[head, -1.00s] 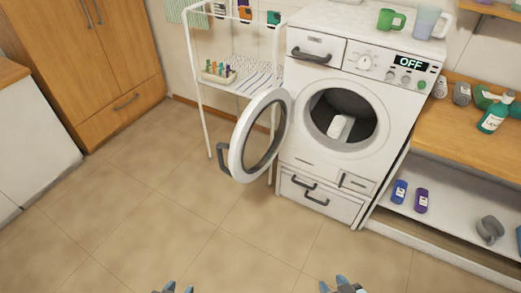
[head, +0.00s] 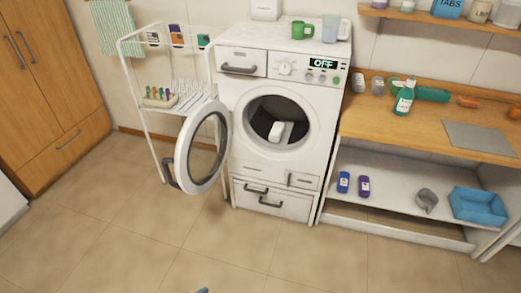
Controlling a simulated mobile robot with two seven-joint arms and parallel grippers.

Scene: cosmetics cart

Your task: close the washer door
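The white washer (head: 247,150) stands against the wall in the middle of the head view. Its round door (head: 184,152) is wide open, swung out to the left of the drum opening (head: 262,121). A dark grey handle (head: 168,174) is on the door's outer left edge. A white item (head: 276,132) lies in the drum opening. The display reads OFF. Only a small tip of what seems to be my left gripper (head: 203,290) shows at the bottom edge, far from the door. Its opening cannot be seen. My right gripper is out of view.
A white rack (head: 148,125) stands left of the washer, close behind the open door. A wooden counter (head: 375,117) with a low shelf (head: 393,190) is on the right. The tiled floor (head: 235,255) in front is clear.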

